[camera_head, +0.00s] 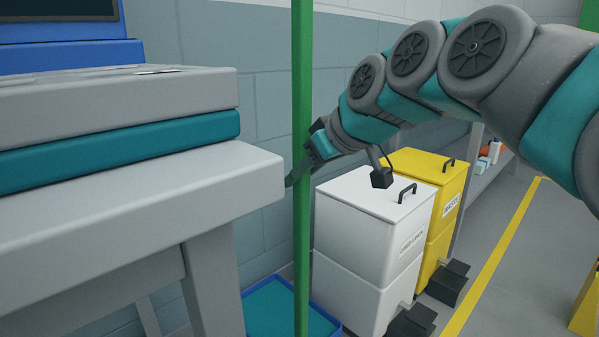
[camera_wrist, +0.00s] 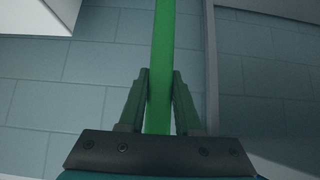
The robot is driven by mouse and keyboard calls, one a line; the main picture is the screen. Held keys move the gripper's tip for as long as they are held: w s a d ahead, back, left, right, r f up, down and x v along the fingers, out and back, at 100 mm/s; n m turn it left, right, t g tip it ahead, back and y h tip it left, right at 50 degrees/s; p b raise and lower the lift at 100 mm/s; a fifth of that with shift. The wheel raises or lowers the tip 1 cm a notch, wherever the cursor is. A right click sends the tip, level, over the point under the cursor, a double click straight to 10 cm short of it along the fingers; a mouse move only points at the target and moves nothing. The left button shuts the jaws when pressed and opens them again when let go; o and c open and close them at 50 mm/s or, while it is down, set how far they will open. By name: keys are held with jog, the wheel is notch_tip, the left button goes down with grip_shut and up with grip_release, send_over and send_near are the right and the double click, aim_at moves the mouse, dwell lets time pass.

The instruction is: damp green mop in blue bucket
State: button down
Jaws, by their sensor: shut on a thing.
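The green mop's handle (camera_head: 302,230) stands close to upright in the head view and runs out of the top and bottom of the picture; its mop head is not in view. My gripper (camera_head: 302,165) is shut on the handle, beside the front corner of the grey table. In the wrist view, the two fingers of my gripper (camera_wrist: 161,80) lie on either side of the green handle (camera_wrist: 162,40). A blue-rimmed container with a teal inside (camera_head: 328,318), perhaps the blue bucket, is low behind the handle and partly cut off. I cannot tell whether the mop is in it.
The grey table (camera_head: 250,178) with teal and grey slabs stands close on the left. A white bin (camera_head: 370,235) and a yellow bin (camera_head: 430,168), both with pedals, stand right of the handle along the wall. Open floor (camera_head: 525,270) lies at the right, past a yellow line.

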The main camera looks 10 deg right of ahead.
jog(key=shift+s+d+r+b, duration=0.1)
jog(key=shift+s+b, duration=0.1)
jog(key=shift+s, duration=0.9)
jog(key=shift+s+d+b, duration=0.1)
jog(key=shift+s+b, duration=0.05)
jog(key=shift+s, duration=0.95)
dwell(0.4)
